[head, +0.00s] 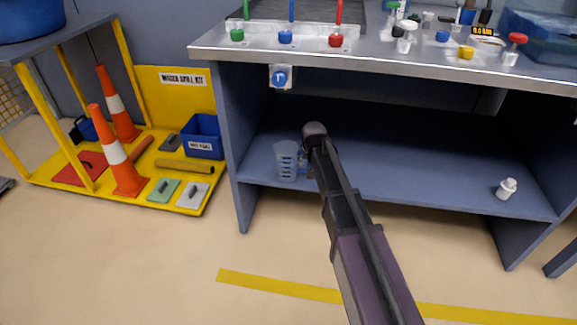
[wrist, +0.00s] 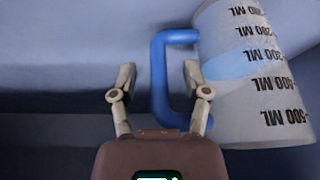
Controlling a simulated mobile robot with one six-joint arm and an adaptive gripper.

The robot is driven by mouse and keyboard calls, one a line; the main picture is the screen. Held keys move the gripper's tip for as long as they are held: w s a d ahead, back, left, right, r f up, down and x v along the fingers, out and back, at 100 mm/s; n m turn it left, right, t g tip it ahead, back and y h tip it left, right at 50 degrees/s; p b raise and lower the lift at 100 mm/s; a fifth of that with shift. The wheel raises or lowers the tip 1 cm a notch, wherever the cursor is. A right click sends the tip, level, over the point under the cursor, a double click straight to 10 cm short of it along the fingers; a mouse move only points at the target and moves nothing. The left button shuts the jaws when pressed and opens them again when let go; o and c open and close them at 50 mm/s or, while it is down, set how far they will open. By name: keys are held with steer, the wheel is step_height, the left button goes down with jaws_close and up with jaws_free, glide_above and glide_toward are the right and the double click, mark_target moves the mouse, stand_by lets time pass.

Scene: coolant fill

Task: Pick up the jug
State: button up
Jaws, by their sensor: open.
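The jug (head: 286,161) is a pale translucent measuring jug with a blue handle, standing on the lower shelf of the workbench at its left. In the wrist view the jug (wrist: 252,75) fills the right side, with black millilitre marks. Its blue handle (wrist: 160,78) points left. My gripper (wrist: 158,75) is open, and the handle's upright bar lies in the gap between the two fingers. The right finger sits inside the handle's loop, close to the jug wall. In the head view my arm hides the gripper's fingers beside the jug.
The lower shelf (head: 400,185) is mostly clear, with a small white bottle (head: 506,189) at the right. The bench top (head: 400,62) overhangs it and holds coloured valves and small bottles. A yellow spill-kit stand (head: 180,95) with orange cones is at left.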

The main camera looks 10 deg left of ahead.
steer(key=shift+f, duration=0.15)
stand_by(0.5)
jaws_close()
